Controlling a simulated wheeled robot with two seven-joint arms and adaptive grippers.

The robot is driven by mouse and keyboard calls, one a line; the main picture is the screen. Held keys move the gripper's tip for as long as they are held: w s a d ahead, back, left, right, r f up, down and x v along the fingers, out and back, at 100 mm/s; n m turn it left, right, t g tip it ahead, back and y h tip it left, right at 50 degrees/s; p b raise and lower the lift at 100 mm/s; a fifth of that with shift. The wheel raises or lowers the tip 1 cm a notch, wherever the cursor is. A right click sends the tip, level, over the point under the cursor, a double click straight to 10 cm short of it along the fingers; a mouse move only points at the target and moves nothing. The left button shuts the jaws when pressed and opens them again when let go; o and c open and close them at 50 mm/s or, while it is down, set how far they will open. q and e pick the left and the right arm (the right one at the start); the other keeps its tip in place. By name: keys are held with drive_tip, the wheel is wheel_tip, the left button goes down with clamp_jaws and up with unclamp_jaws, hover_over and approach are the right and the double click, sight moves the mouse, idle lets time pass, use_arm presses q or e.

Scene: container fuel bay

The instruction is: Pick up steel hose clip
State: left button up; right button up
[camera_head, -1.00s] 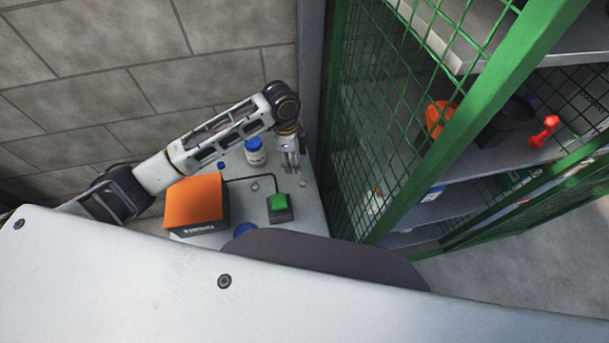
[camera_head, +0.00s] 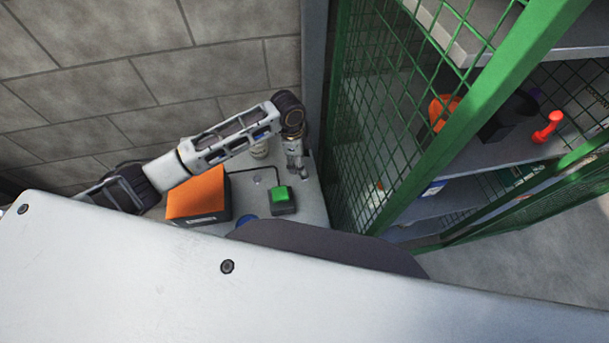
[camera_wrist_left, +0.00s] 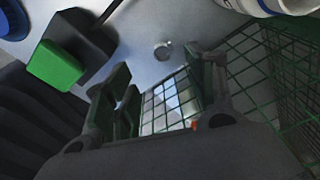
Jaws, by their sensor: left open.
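A small silvery round piece, likely the steel hose clip (camera_head: 257,179), lies on the grey bench top between the green-topped block and the bottle. In the left wrist view the clip (camera_wrist_left: 162,50) shows as a small shiny ring beyond my fingertips, clear of them. My left gripper (camera_head: 299,173) is above the right part of the bench, to the right of the clip. In the wrist view its two fingers (camera_wrist_left: 120,85) stand apart with nothing between them. My right gripper is out of view.
A green-topped block (camera_head: 282,200) and an orange box (camera_head: 197,195) stand on the bench (camera_head: 312,210). A bottle (camera_head: 260,150) is partly hidden behind my left arm. A blue round thing (camera_head: 246,220) is near the front. A green mesh cage (camera_head: 365,130) borders the bench on the right.

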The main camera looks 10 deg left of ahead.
use_arm(q)
drive_tip(key=shift+d+f, duration=0.15)
drive_tip(key=shift+f, duration=0.7)
drive_tip(key=shift+d+f, duration=0.1)
drive_tip(key=shift+f, duration=0.7)
drive_tip(key=shift+w+d+f+p, duration=0.15)
drive_tip(key=shift+f, duration=0.6)
drive_tip(key=shift+w+d+f+p, duration=0.15)
drive_tip(key=shift+f, duration=0.6)
drive_tip(key=shift+d+f, duration=0.1)
drive_tip(key=shift+f, duration=0.95)
drive_tip(key=c, duration=0.8)
